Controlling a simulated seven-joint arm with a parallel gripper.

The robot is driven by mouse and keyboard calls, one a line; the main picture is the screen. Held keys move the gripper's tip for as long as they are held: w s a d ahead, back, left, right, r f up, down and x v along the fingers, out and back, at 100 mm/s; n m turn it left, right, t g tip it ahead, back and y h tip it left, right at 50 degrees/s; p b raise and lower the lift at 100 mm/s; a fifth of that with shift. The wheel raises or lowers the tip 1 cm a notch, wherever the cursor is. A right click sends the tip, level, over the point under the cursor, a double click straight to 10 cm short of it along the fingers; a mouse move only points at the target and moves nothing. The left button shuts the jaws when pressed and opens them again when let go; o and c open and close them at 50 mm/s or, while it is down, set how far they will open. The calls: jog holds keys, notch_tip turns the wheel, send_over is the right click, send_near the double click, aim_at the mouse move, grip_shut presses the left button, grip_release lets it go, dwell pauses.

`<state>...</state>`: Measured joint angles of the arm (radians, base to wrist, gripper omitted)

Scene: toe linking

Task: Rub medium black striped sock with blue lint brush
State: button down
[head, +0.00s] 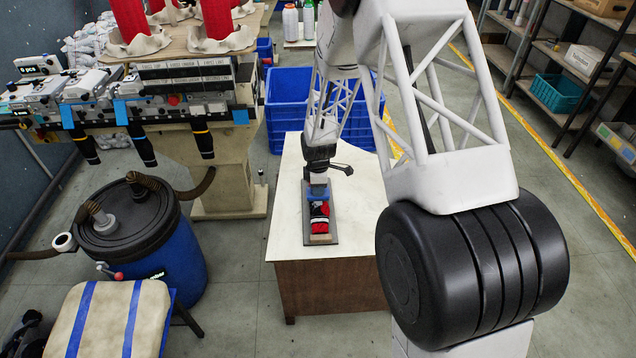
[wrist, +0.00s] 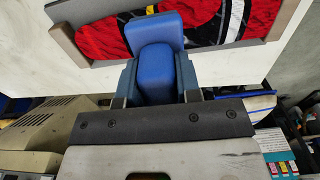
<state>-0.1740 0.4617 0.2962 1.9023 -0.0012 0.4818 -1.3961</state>
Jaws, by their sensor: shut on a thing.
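My gripper (head: 318,180) is above the white table and shut on a blue lint brush (head: 318,193). In the wrist view the brush (wrist: 156,70) stands between the jaws (wrist: 157,82), its wide blue head against or just over red, black and white cloth (wrist: 100,38). This cloth (head: 319,215) lies on a grey board with wooden end blocks; contact with the brush cannot be told. Black socks with coloured bands hang from the machine at left: one at far left (head: 87,148), one in the middle (head: 141,146), one at right (head: 202,138). Which is medium is unclear.
The white table (head: 285,215) is bare around the board (head: 307,225). A blue crate (head: 288,100) stands behind it. A blue drum (head: 170,240) and a cushioned stool (head: 110,315) are at left. Shelves (head: 560,90) line the right.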

jog(key=shift+f, duration=0.7)
jog(key=shift+s, duration=1.55)
jog(key=shift+f, duration=0.25)
jog(key=shift+w, duration=0.1)
jog(key=shift+w, duration=0.65)
jog(key=shift+w, duration=0.1)
jog(key=shift+w+f, duration=0.15)
jog(key=shift+w, duration=0.55)
